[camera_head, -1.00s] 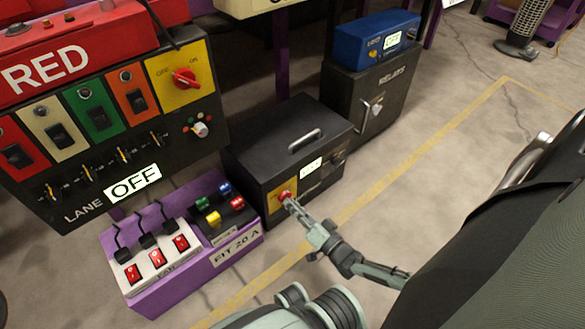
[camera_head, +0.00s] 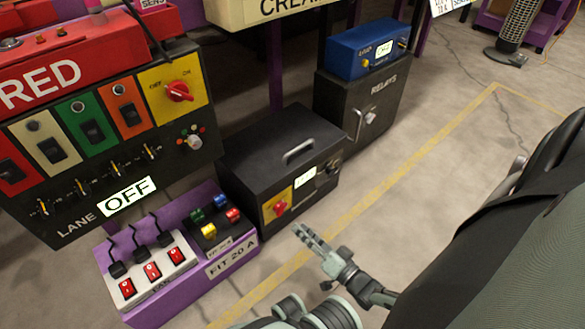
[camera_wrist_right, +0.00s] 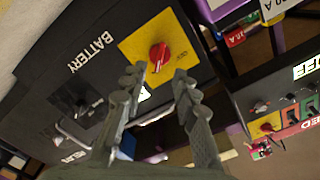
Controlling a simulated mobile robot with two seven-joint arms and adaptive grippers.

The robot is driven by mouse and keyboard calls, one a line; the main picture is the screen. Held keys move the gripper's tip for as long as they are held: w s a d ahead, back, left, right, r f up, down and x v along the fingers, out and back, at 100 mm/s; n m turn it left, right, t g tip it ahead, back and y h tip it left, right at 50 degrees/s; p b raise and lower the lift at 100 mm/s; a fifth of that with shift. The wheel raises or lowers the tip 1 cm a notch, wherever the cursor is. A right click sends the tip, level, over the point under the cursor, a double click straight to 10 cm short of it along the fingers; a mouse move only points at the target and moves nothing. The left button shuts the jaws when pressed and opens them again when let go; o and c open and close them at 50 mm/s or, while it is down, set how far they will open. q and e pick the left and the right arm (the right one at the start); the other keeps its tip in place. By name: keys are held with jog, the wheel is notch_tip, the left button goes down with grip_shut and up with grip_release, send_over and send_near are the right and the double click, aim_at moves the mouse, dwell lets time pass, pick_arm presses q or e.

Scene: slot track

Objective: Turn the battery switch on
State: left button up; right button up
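The battery box (camera_head: 262,150) is black with a handle on its lid. The word BATTERY shows on its face in the wrist view (camera_wrist_right: 65,75). Its switch is a red rotary knob (camera_head: 281,208) on a yellow plate; the knob also shows in the wrist view (camera_wrist_right: 159,57). I cannot read clearly which mark the knob points to. A small white label or display (camera_head: 304,178) beside it is unreadable. My right gripper (camera_head: 300,232) is open and empty, in front of the knob and apart from it. My left gripper is not in view.
A purple unit (camera_head: 190,292) with red rocker switches and coloured blocks stands left of the box. A black relays cabinet (camera_head: 345,105) with a blue box (camera_head: 367,45) on top stands behind.

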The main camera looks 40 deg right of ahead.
jog(key=s, duration=0.5)
jog(key=shift+d, duration=0.2)
dwell(0.3)
